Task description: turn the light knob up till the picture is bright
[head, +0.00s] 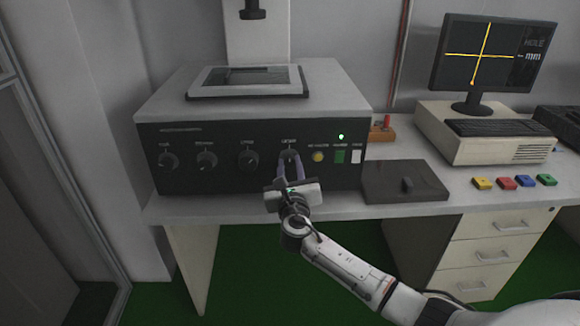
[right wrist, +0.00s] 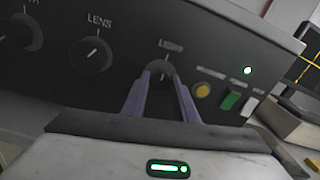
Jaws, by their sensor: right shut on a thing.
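The light knob (head: 289,153) is the rightmost of the row of dark round knobs on the black front panel. My right gripper (head: 290,164) reaches it from the front, its purple fingers shut on the knob's two sides. In the right wrist view the knob (right wrist: 160,69) sits between the fingertips, under a small label that is hard to read. The monitor (head: 495,55) at the back right shows a dark grey picture with a yellow cross and the words "HOLE" and "-- mm". My left gripper is not in view.
Other knobs, including the lens knob (head: 248,159), lie left of the fingers. A yellow button (head: 318,157), green switch (head: 339,157) and white switch (head: 356,157) lie close on the right. A dark joystick box (head: 425,187) and several coloured blocks stand on the desk.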

